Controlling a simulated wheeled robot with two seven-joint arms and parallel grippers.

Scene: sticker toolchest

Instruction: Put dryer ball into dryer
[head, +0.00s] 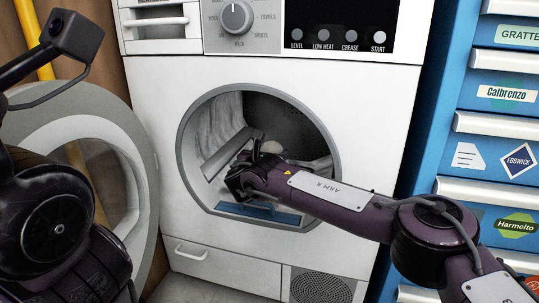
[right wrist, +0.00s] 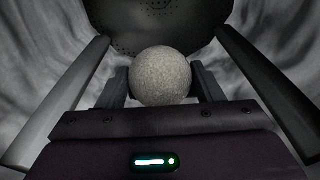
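The dryer (head: 370,110) is a white front-loader with its round opening uncovered and its door (head: 142,165) swung open to the left. My right gripper (head: 262,150) reaches through the opening into the drum. The dryer ball (right wrist: 160,75), pale grey and speckled, sits between the two fingers of my right gripper (right wrist: 160,88) in the right wrist view, with a finger against each side.
The perforated drum back (right wrist: 165,25) and pale drum vanes (right wrist: 65,90) surround my right gripper. A blue tool chest (head: 445,130) with stickered drawers stands at the right. A control knob (head: 236,17) and buttons are above the opening.

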